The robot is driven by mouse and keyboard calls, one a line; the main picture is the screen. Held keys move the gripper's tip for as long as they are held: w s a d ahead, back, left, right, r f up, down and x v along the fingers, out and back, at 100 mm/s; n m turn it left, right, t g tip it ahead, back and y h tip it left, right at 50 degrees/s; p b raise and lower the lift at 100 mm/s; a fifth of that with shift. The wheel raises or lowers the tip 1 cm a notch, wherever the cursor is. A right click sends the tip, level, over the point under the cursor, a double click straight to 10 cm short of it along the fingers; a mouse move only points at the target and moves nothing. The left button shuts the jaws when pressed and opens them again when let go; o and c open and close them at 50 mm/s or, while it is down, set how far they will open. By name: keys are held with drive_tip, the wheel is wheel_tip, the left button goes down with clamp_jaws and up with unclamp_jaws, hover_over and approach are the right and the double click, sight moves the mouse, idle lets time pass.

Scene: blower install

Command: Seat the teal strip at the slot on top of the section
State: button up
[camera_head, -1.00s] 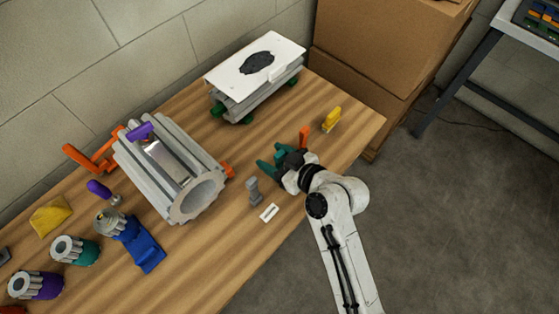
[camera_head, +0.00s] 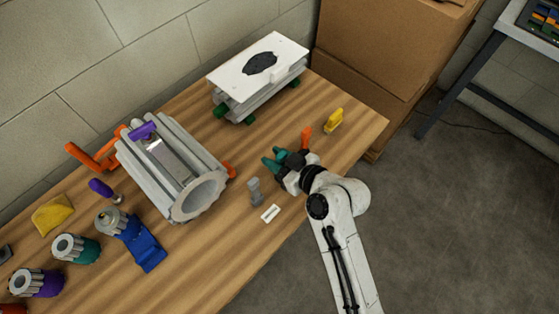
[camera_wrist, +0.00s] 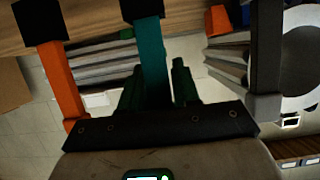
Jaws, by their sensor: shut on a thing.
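The teal strip (camera_wrist: 152,60) stands between the dark green fingers of my gripper (camera_wrist: 157,85) in the wrist view, which is turned upside down. Its far end meets a black foot. In the head view my gripper (camera_head: 276,159) is low over the right part of the table, shut on the strip; I cannot separate strip from fingers there. The grey ribbed section (camera_head: 172,172) lies to the left, apart from my gripper, its round open end facing the front. A long slot (camera_head: 165,158) runs along its top, with a purple piece (camera_head: 143,131) at the far end.
An orange upright (camera_head: 306,138) and a grey upright (camera_head: 255,191) flank my gripper closely. A white slotted plate (camera_head: 270,213) lies in front. A yellow piece (camera_head: 334,120) is at right. A white-topped ribbed unit (camera_head: 258,75) stands behind. A blue piece (camera_head: 145,243) lies front left.

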wheel_tip(320, 180, up, 10)
drive_tip(key=shift+b, duration=0.35)
drive_tip(key=o, duration=0.4)
clamp_jaws()
